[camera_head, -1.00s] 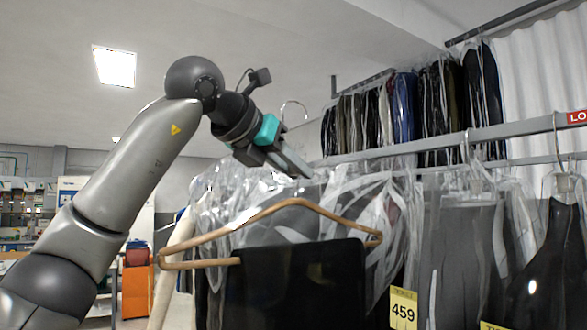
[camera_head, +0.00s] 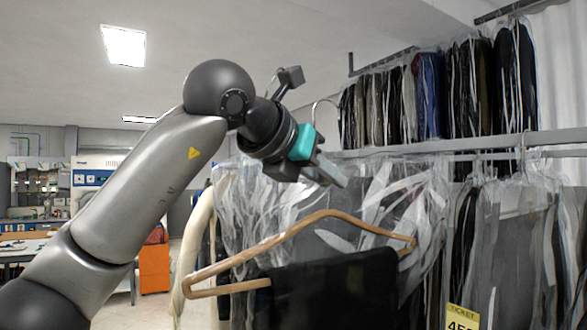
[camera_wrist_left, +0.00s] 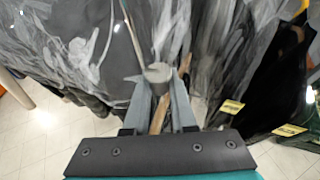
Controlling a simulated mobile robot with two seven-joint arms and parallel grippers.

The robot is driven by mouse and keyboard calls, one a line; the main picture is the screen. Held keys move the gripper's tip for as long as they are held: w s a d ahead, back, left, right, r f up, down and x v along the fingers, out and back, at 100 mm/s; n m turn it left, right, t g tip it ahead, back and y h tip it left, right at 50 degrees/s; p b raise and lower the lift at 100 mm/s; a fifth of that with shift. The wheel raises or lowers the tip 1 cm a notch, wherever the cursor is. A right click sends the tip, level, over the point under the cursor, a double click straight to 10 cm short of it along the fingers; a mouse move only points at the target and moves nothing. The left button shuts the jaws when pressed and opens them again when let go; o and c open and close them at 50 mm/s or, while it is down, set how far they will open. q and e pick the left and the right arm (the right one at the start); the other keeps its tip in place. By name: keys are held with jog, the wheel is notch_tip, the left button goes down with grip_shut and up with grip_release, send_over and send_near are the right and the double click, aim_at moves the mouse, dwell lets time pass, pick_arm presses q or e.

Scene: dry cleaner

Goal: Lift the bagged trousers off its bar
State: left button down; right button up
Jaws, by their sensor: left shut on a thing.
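The dark trousers (camera_head: 335,290) hang folded over a tan wooden hanger (camera_head: 265,245) in the head view; its left end sits lower than its right. Their plastic cover is hard to separate from the bags behind. My left gripper (camera_head: 335,178) is above the hanger's peak, shut on its neck. The hanger's wire hook (camera_head: 325,103) stands up past the fingers, and no bar shows inside it. In the left wrist view the fingers (camera_wrist_left: 157,95) are around a grey neck, with a strip of the wooden hanger (camera_wrist_left: 160,113) beyond. My right gripper is not in view.
Bagged garments (camera_head: 500,235) hang densely behind and to the right, below a grey rail (camera_head: 470,146). More clothes (camera_head: 430,95) hang on a higher rack. A yellow ticket (camera_head: 462,318) is at lower right. An orange cabinet (camera_head: 154,268) and open floor lie at left.

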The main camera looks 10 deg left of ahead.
pick_arm(q)
jog(key=shift+s+a+r, duration=0.1)
jog(key=shift+s+a, duration=0.8)
jog(key=shift+a, duration=0.3)
jog(key=shift+s+a+f, duration=0.1)
jog(key=shift+s+a, duration=0.85)
jog(key=shift+a, duration=0.2)
jog(key=shift+s+a+r, duration=0.1)
jog(key=shift+s+a, duration=0.8)
jog(key=shift+a, duration=0.3)
